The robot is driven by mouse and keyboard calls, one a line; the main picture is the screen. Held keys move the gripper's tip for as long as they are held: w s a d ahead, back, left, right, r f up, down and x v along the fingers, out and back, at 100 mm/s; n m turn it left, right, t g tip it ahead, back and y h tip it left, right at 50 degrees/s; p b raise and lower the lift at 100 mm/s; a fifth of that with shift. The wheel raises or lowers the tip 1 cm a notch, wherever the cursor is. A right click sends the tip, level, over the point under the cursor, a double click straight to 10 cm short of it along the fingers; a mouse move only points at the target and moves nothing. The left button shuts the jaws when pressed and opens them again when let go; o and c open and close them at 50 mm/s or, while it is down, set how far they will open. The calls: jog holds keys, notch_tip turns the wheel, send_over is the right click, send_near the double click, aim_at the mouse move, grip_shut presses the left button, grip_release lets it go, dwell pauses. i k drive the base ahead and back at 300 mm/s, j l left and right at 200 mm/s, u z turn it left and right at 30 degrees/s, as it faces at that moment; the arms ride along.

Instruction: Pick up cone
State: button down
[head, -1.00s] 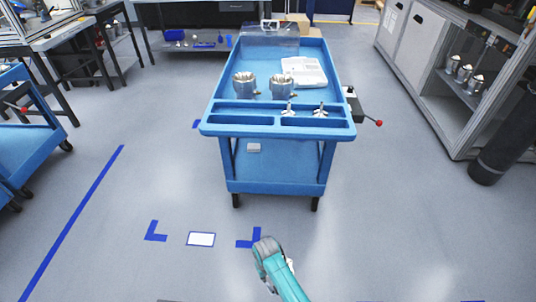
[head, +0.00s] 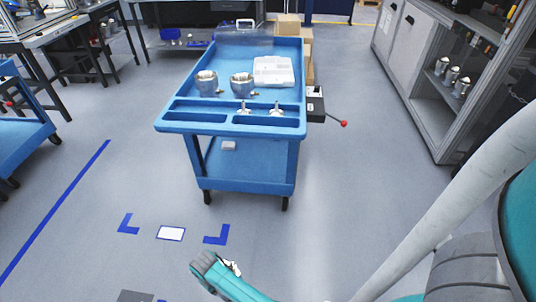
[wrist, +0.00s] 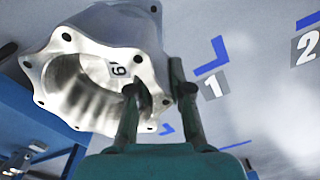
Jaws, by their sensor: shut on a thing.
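A silver metal cone housing (wrist: 145,32) with a wide scalloped flange, bolt holes and a hollow bore fills the upper left of the wrist view. A small label with a digit shows inside its bore. My gripper (wrist: 157,95) is shut on the housing's wall at the flange: one finger is inside the bore, the other outside. The housing is tilted, its open flange facing the camera. In the head view my arm shows at the bottom and right, but my fingers and the held housing cannot be made out clearly.
A blue cart (head: 180,128) stands ahead. It carries two silver housings (head: 206,83) (head: 242,85), papers (head: 273,71) and small metal parts (head: 276,109). A grey cabinet (head: 405,80) with several silver parts stands right. A blue cart (head: 20,138) stands left. Floor between is clear, with blue tape marks (head: 217,236).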

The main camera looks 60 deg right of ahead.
aim_at(274, 112)
jog(key=k+l, duration=0.1)
jog(key=l, duration=0.25)
jog(key=k+l, duration=0.15)
jog(key=l, duration=0.2)
jog(key=k+l+u, duration=0.1)
jog(key=l, duration=0.25)
jog(key=k+l, duration=0.15)
jog(key=l, duration=0.2)
jog(key=k+l, duration=0.15)
jog(key=l, duration=0.2)
jog(key=k+l+u, duration=0.1)
jog(key=l, duration=0.25)
